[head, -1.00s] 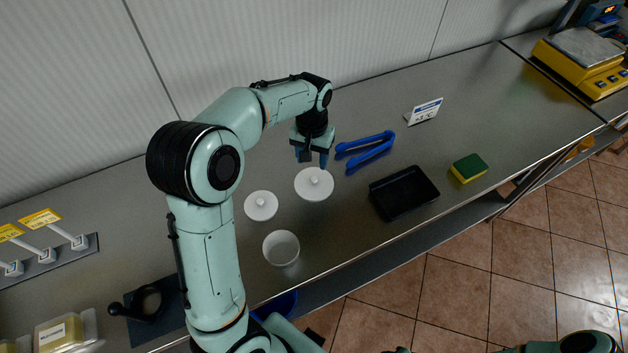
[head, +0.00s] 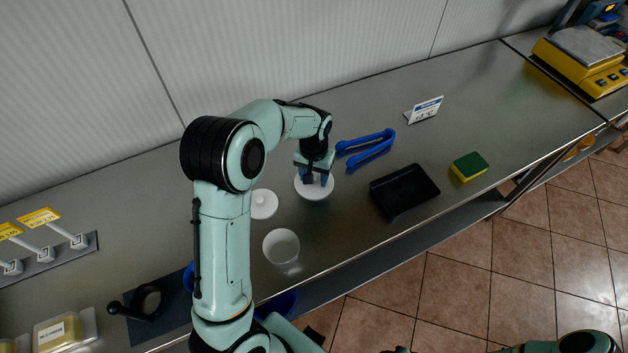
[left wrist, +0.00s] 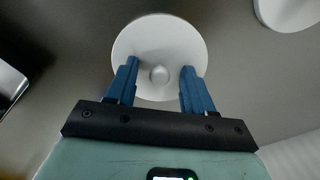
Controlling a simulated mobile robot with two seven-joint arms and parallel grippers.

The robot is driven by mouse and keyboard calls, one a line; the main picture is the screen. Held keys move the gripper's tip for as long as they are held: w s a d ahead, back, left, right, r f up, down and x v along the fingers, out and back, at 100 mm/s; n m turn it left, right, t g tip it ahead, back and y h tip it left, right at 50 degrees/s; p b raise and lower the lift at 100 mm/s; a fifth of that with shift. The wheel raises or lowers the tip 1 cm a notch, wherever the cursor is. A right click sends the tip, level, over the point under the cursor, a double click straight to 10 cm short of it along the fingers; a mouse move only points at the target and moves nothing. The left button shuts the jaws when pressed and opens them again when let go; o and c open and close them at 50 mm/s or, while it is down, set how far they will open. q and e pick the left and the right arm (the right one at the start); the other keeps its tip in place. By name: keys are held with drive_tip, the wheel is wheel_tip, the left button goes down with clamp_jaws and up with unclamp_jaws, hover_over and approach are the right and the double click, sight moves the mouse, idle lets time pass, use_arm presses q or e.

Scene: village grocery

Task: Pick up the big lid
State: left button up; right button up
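The big lid (head: 315,190) is a white disc with a small knob, lying on the steel counter. My left gripper (head: 316,180) is directly over it, fingers pointing down. In the left wrist view the blue fingers of my left gripper (left wrist: 159,85) are open, one on each side of the knob of the big lid (left wrist: 160,45), with gaps between them and the knob. A smaller white lid (head: 263,204) lies to its left and partly shows in the left wrist view (left wrist: 290,10). My right gripper is not in view.
A white bowl (head: 281,246) stands near the counter's front edge. Blue tongs (head: 368,150), a black tray (head: 404,190), a green-yellow sponge (head: 469,166) and a price sign (head: 424,110) are to the right.

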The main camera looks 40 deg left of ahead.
use_arm(q)
clamp_jaws()
drive_tip(key=shift+r, duration=0.15)
